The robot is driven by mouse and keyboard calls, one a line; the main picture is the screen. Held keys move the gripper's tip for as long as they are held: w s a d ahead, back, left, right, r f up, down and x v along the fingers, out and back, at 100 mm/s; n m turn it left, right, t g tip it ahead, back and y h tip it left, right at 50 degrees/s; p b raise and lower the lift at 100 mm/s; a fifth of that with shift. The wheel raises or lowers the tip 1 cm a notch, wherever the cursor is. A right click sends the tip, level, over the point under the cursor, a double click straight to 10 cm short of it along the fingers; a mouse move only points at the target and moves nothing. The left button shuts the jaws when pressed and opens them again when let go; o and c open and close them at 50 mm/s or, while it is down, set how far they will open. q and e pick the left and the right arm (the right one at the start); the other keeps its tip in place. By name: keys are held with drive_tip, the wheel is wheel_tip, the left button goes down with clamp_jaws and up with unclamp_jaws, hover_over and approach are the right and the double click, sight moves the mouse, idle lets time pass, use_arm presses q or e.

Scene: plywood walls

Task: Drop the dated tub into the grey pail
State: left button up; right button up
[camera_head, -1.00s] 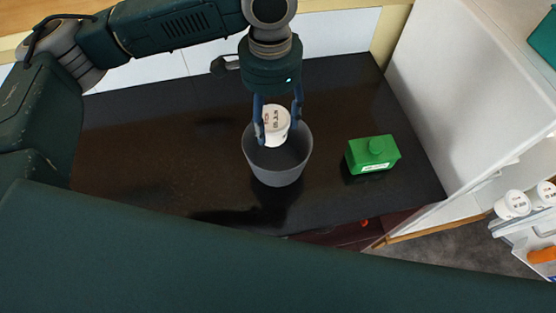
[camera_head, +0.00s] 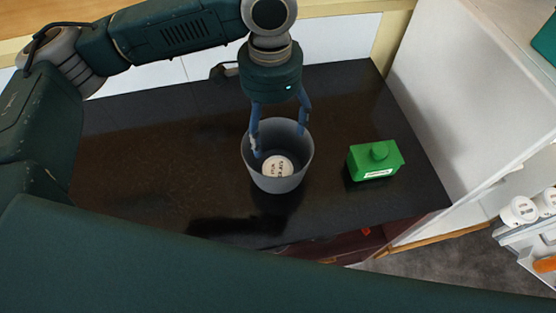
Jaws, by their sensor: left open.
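The dated tub (camera_head: 277,167) is white with dark print on its lid. It lies inside the grey pail (camera_head: 279,186), low down, with its lid facing up. The pail stands upright on the dark counter. My left gripper (camera_head: 279,143) is open and empty, with its fingers at the pail's mouth, above and apart from the tub. The tub's sides are mostly hidden by the pail. My right gripper is not in view.
A green box-like container (camera_head: 375,161) with a label and cap stands right of the pail on the black counter (camera_head: 160,160). White tubs (camera_head: 520,210) sit on a shelf at the far right. The counter left of the pail is clear.

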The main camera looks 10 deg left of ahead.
use_arm(q)
wheel_tip(320, 180, up, 12)
idle(0.4)
drive_tip(key=shift+f, duration=0.2)
